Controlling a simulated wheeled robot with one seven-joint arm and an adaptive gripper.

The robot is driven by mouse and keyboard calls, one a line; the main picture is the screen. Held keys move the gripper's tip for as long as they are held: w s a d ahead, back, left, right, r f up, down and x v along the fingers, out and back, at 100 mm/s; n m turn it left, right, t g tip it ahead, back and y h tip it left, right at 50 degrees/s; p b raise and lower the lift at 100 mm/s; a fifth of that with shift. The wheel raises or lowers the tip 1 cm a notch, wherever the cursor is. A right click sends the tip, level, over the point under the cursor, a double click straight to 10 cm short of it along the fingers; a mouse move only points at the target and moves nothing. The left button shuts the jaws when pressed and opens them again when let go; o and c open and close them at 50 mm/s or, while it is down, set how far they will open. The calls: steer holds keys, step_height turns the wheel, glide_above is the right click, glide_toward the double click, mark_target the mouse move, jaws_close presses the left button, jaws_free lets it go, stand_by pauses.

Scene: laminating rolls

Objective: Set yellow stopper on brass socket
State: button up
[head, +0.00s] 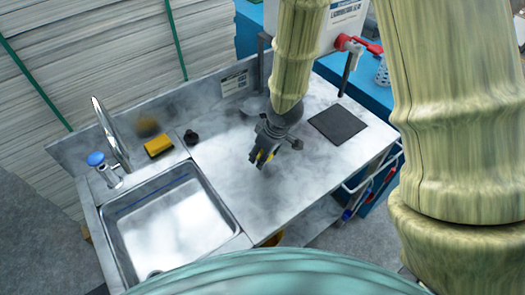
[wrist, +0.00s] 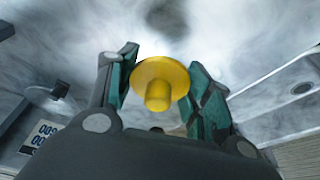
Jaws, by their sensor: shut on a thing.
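The yellow stopper (wrist: 160,78), a round flange with a short stem, is between the green-padded fingers of my gripper (wrist: 158,88) in the wrist view. The stem points toward the wrist camera. I cannot make out the brass socket for certain in either view; the arm and gripper cover part of the worktop.
The sink (head: 175,225) with its tap (head: 112,135) is at the left. A yellow sponge (head: 158,146) and a black knob-like thing (head: 191,137) are behind it. A dark square mat (head: 337,124) lies right of my gripper. The worktop's front part is clear.

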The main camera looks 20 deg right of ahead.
steer(key=shift+w, duration=0.8)
steer(key=shift+w+d+p, duration=0.1)
steer(key=shift+w+p, duration=0.25)
steer(key=shift+w, duration=0.1)
steer(key=shift+f+p, duration=0.5)
steer(key=shift+f, duration=1.35)
steer(key=shift+f, duration=0.2)
steer(key=o, duration=1)
